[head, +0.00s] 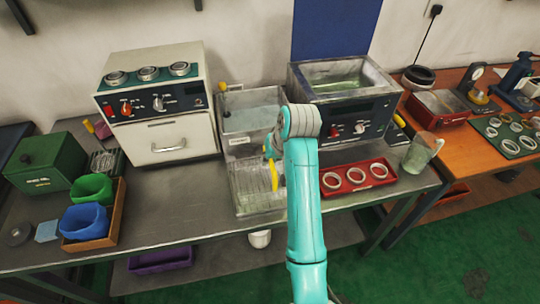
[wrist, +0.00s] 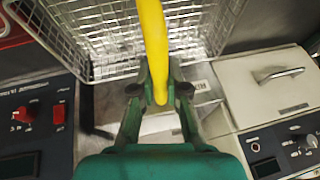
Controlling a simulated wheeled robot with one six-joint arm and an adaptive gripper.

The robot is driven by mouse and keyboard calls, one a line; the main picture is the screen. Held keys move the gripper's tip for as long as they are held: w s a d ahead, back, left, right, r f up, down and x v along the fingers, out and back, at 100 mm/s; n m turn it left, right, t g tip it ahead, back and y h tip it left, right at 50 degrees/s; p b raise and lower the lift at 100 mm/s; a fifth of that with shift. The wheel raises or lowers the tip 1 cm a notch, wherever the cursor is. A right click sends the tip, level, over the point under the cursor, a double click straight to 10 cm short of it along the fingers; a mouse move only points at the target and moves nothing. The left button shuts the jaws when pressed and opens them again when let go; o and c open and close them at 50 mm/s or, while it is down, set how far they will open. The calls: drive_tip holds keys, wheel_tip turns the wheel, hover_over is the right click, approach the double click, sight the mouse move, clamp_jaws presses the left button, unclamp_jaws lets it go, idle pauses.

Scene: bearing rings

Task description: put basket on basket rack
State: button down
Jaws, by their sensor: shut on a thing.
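The wire mesh basket (head: 256,190) is at the front middle of the bench, below a grey tank. Its yellow handle (head: 274,178) stands up on its right side. My gripper (head: 268,153) is shut on this handle, partly hidden behind my arm. In the wrist view my gripper (wrist: 160,88) has its fingers around the yellow handle (wrist: 152,35), and the basket mesh (wrist: 100,40) spreads beyond it. I cannot tell whether the basket touches the bench. I cannot clearly make out a separate basket rack.
The grey tank (head: 250,118) stands behind the basket. A white oven-like unit (head: 170,135) is left of it, an open bath unit (head: 345,82) right. A red tray of rings (head: 356,190) and a glass jug (head: 420,152) sit to the right. Bare bench (head: 165,200) lies left.

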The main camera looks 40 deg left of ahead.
drive_tip(key=shift+f, duration=0.1)
idle(0.6)
drive_tip(key=c, duration=1.1)
unclamp_jaws()
drive_tip(key=shift+s, duration=0.1)
drive_tip(key=shift+d, duration=0.1)
wheel_tip(320, 180, up, 11)
drive_tip(key=shift+s, duration=0.1)
idle(0.4)
